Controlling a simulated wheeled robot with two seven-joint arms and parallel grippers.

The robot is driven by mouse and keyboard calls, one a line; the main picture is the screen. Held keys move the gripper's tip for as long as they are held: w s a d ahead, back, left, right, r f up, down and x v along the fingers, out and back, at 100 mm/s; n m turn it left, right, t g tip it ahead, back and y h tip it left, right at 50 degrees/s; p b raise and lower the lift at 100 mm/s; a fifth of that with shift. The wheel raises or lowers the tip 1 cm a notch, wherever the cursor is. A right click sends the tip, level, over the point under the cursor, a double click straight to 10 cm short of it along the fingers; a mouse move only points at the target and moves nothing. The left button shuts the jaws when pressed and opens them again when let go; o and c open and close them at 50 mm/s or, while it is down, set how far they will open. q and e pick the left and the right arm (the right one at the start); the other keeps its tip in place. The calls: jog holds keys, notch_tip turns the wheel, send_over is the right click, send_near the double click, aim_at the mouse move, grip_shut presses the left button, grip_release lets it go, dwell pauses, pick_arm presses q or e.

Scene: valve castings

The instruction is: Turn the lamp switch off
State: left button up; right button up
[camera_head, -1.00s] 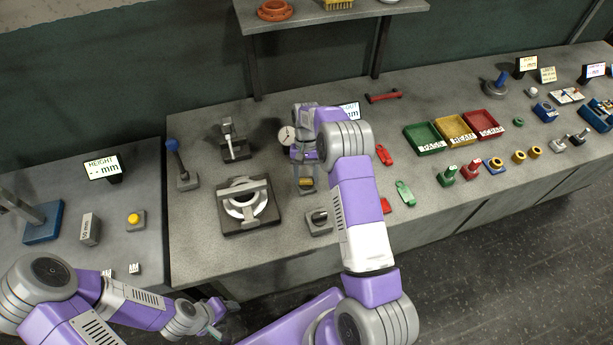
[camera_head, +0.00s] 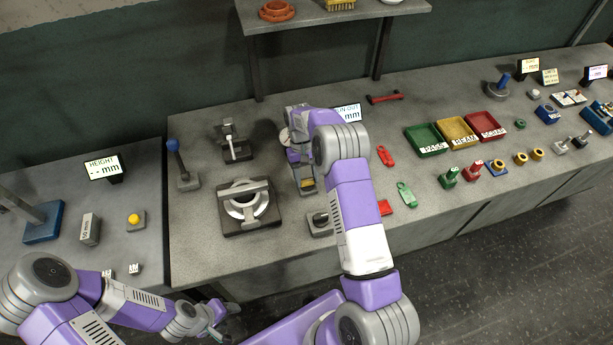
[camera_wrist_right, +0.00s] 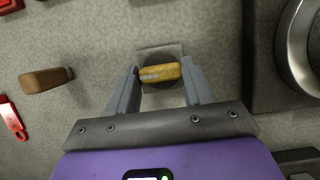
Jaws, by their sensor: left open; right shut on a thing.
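A small grey box with a dark round disc (camera_head: 319,224) stands near the front of the middle table and looks like the rotary switch. My right arm partly covers it. My right gripper (camera_head: 307,187) points down just behind it, shut on a yellow cylindrical piece. In the right wrist view this yellow piece (camera_wrist_right: 160,72) lies crosswise between the fingertips. A grey square plate with a dark disc (camera_wrist_right: 161,51) shows behind it; I cannot tell whether they touch. My left gripper (camera_head: 222,318) is open and empty, low in front of the table edge.
A ring fixture (camera_head: 221,222) stands left of my right gripper. A blue-knobbed lever (camera_head: 173,146) and a yellow button (camera_head: 134,218) are further left. A brown handle (camera_wrist_right: 48,80) lies beside the plate. Red and green tags (camera_head: 405,195) lie right of my arm.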

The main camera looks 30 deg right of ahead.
jog(key=o, duration=1)
jog(key=shift+o, duration=0.2)
jog(key=v, duration=0.7)
jog(key=shift+r, duration=0.3)
jog(key=shift+w, duration=0.1)
